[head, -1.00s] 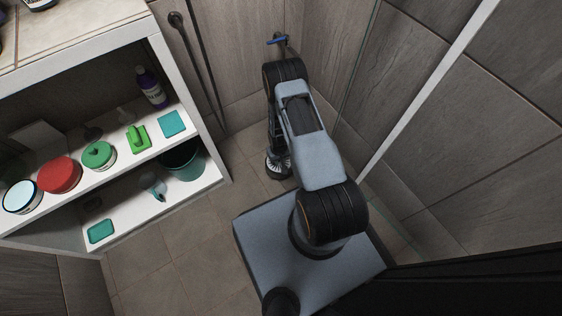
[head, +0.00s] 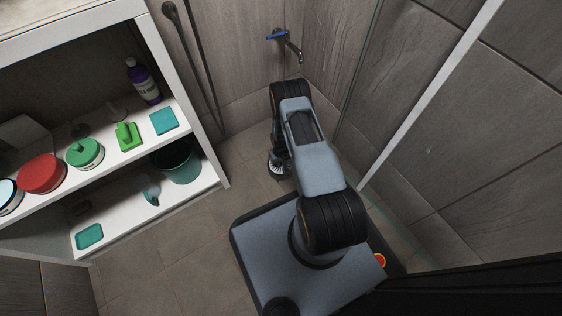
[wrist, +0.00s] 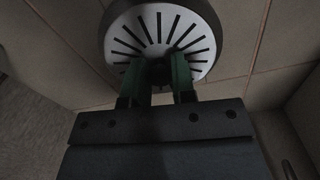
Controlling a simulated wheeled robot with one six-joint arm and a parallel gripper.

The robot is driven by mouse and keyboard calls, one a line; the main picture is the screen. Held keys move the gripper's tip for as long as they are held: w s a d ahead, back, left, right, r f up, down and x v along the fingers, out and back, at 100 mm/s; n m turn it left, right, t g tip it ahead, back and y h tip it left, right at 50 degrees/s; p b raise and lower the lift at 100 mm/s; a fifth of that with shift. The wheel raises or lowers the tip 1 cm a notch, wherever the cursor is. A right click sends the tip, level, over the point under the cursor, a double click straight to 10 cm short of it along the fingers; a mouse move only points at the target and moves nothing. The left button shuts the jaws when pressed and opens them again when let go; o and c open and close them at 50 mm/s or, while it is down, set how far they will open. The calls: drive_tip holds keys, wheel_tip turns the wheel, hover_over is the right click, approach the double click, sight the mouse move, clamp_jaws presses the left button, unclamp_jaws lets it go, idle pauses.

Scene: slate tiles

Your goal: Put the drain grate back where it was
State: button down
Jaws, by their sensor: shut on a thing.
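The drain grate (wrist: 145,44) is a round, pale disc with black radial slots. It fills the top of the wrist view, where a dark ring surrounds it; I cannot tell whether that ring is its own rim or something behind it. My gripper (wrist: 158,82) is shut on the grate near its middle, with a dark green finger on each side. In the head view the grate (head: 274,170) shows as a small slotted edge beside my arm, low near the floor. My gripper is mostly hidden there. I see no drain opening; the arm hides part of the floor.
White shelves (head: 201,118) on the left hold tubs, a purple bottle (head: 142,82) and a dark teal bucket (head: 177,163). A tap (head: 284,40) with a blue handle is on the back wall. A glass panel (head: 352,100) stands right of my arm. Floor tiles (head: 165,255) are clear at left.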

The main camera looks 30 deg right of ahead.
drive_tip(key=shift+f, duration=0.35)
drive_tip(key=c, duration=0.9)
unclamp_jaws()
drive_tip(key=shift+c, duration=0.2)
